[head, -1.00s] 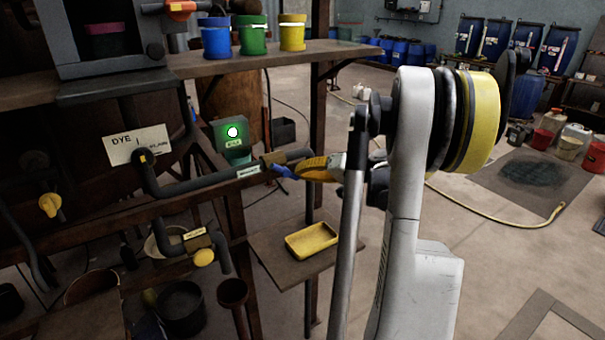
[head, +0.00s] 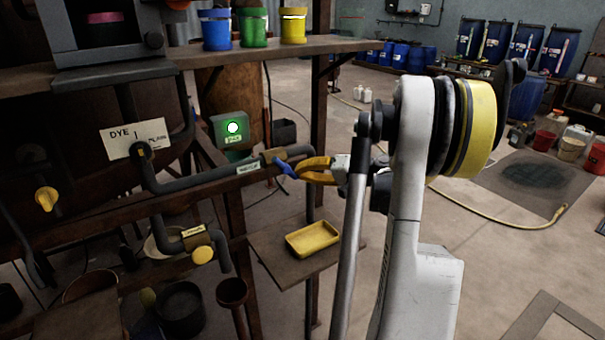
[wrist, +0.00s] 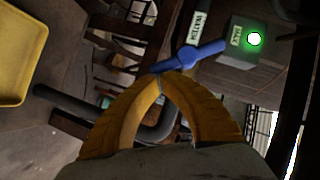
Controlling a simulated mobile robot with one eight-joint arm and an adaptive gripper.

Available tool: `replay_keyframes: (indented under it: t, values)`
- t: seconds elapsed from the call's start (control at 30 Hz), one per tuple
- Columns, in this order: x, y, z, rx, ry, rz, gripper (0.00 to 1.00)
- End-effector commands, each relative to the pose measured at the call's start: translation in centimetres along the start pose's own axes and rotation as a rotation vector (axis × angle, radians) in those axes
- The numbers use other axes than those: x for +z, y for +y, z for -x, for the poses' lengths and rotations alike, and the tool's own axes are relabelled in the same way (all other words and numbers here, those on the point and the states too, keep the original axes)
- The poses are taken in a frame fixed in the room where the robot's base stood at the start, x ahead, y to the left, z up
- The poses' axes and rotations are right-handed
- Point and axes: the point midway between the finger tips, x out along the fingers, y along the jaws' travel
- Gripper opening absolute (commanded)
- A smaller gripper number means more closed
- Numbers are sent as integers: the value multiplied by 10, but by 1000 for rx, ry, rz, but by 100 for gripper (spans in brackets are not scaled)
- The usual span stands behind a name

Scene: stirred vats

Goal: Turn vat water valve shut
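The water valve has a blue lever handle (head: 284,168) on a dark horizontal pipe, beside a small white label (head: 248,168). The handle sits slantwise to the pipe in the head view. My gripper (head: 298,173) has yellow fingers and is at the handle's right end. In the wrist view the blue handle (wrist: 190,58) lies just beyond the fingertips (wrist: 160,82). The tips meet, with nothing visible between them. They look touching or very close to the handle's near end; I cannot tell which. The vat itself is not clearly in view.
A green-lit box (head: 232,129) stands behind the pipe. A yellow tray (head: 313,239) rests on a low shelf below. Yellow valve knobs (head: 202,255) sit on lower piping. Colored pots (head: 253,27) line the shelf above. Open floor lies to the right.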

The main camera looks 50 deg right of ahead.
Motion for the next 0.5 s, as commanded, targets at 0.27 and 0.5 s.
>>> replay_keyframes:
  t: [0.27,0.5]
  values:
    - [2,3,-2,-28,0,-43,0]
    - [4,4,-2,-49,-1,-75,0]
